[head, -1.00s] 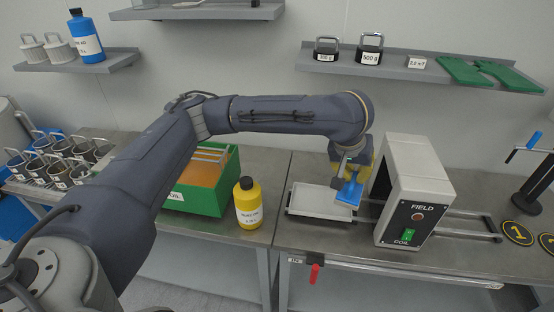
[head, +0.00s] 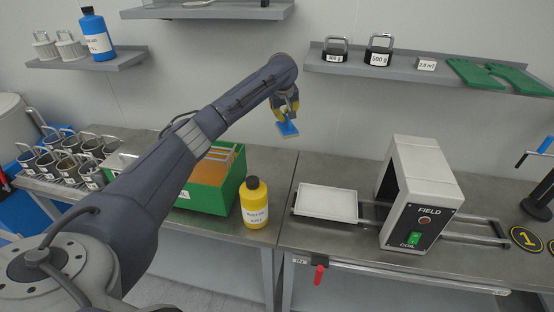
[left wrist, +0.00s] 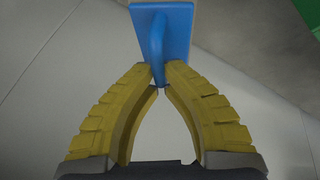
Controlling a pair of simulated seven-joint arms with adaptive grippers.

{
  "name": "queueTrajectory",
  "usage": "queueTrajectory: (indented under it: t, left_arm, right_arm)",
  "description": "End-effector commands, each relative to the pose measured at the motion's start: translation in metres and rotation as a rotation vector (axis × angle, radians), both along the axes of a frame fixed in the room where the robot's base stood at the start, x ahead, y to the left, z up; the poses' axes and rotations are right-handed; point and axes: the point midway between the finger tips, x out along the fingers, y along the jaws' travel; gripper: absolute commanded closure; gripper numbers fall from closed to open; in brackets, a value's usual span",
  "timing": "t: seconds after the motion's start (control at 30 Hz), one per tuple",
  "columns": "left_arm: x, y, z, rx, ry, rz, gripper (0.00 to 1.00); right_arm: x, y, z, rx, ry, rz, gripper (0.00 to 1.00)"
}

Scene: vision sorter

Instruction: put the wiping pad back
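The wiping pad (head: 288,129) is a blue block with an upright blue handle. My left gripper (head: 287,112) is shut on its handle and holds it in the air, near the back wall, above and right of the green box. In the left wrist view the yellow fingertips (left wrist: 160,76) pinch the handle of the blue pad (left wrist: 174,28), which hangs beyond them. A white tray (head: 327,201) lies flat on the right bench, left of the coil box. My right gripper is not in view.
A green box (head: 209,199) with orange contents and a yellow bottle (head: 254,203) stand on the left bench. The white coil box (head: 420,192) stands on rails at right. Several metal cups (head: 67,143) are at left. Shelves (head: 430,69) line the wall.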

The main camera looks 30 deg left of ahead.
Motion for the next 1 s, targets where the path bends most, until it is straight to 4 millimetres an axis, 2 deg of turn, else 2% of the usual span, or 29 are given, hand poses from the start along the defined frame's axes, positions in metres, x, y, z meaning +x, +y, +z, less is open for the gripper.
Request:
queueTrajectory:
  t: [0.1,0.2,0.47,0.57,0.67,1.0]
  left_arm:
    - [0.01,0.025,0.011,-0.005,-0.005,0.084,1.0]
    - [0.015,0.04,0.019,-0.007,-0.004,0.143,1.0]
    - [0.019,0.062,0.025,-0.008,0.0,0.235,1.0]
    - [0.019,0.065,0.015,-0.006,0.004,0.246,1.0]
    - [0.018,0.065,-0.003,-0.006,0.004,0.248,1.0]
    - [0.018,0.065,-0.079,-0.005,0.004,0.248,1.0]
  right_arm:
    - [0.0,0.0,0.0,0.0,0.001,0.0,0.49]
    - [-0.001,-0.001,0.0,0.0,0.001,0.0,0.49]
    - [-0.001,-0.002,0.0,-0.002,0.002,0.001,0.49]
    - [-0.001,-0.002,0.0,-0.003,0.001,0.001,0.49]
    - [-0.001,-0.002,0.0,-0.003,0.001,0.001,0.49]
    - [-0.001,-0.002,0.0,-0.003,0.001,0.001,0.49]
